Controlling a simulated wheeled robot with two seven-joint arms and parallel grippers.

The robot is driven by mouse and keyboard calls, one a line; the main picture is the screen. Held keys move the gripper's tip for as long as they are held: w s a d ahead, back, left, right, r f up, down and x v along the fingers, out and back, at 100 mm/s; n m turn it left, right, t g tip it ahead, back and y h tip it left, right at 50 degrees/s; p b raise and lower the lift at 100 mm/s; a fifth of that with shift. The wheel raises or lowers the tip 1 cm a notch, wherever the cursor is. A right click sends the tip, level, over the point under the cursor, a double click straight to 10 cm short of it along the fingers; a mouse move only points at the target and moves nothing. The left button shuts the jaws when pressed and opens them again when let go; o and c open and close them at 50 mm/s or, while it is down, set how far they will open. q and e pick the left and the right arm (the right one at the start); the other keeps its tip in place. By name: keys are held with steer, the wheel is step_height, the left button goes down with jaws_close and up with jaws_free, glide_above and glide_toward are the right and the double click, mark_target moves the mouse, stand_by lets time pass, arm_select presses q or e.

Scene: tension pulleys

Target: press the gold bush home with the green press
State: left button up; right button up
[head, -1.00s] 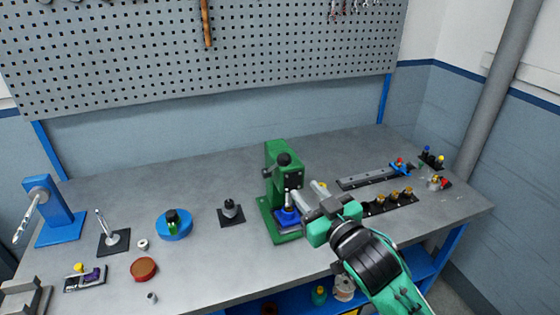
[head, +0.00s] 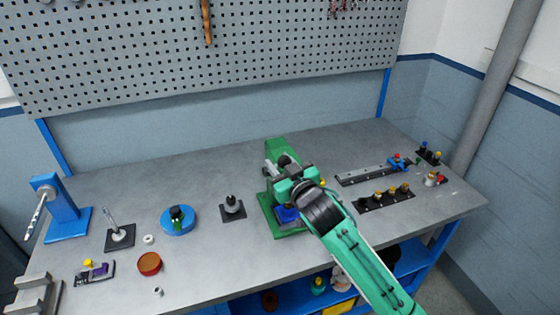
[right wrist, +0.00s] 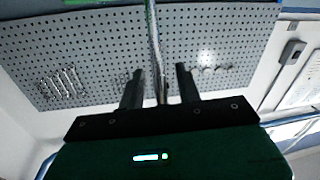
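The green press (head: 280,150) stands mid-bench, its ram and lever partly hidden behind my right gripper and forearm. A blue part (head: 287,215) sits on the press base under the ram. I cannot make out the gold bush in the press. My right gripper (head: 284,168) is at the press's upper front. In the right wrist view, its two fingers (right wrist: 160,88) stand apart with a thin metal rod (right wrist: 154,40) between them, likely the press lever. Gaps show on both sides of the rod. My left gripper is in neither view.
A black rack (head: 384,199) with several gold-topped pieces and a grey rail (head: 366,175) lie right of the press. Left are a black-based fixture (head: 232,208), a blue round stand (head: 179,220), a red-brown disc (head: 149,264) and a blue stand (head: 62,210). A pegboard (head: 120,50) hangs behind.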

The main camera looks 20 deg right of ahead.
steer(key=shift+c, duration=0.2)
jaws_close()
steer(key=shift+f, duration=0.1)
